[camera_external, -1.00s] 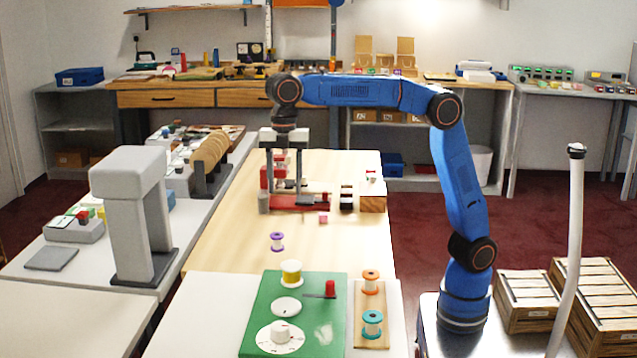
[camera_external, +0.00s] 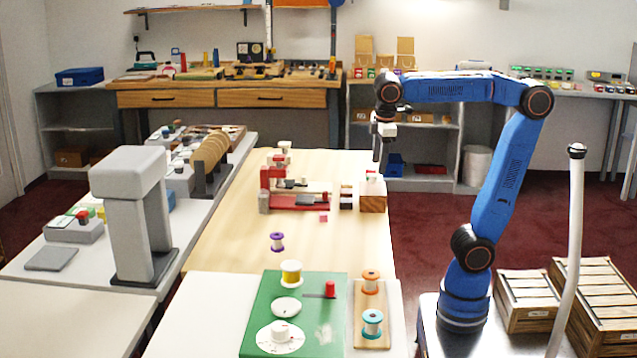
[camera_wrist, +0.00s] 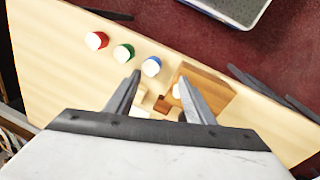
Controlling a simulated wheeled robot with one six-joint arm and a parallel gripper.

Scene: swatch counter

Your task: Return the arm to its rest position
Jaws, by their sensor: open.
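My blue arm (camera_external: 510,165) stands at the right, raised and bent, with its forearm reaching left over the wooden table. My gripper (camera_external: 378,160) hangs pointing down above the far right edge of the table, near the wooden block (camera_external: 373,203) and clear of it. In the wrist view my gripper (camera_wrist: 160,72) shows two grey fingers spread apart, with nothing held between them. Below the fingers lie a wooden block (camera_wrist: 215,90) and some small pale pieces, partly hidden by the fingers.
A red fixture (camera_external: 285,203) stands on the wooden table (camera_external: 235,225), left of my gripper. A green board (camera_external: 255,312) with spools lies nearer. A pale post (camera_external: 573,230) and wooden crates (camera_external: 528,300) stand right of my arm. Red, green and blue white-topped pieces (camera_wrist: 123,53) show in the wrist view.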

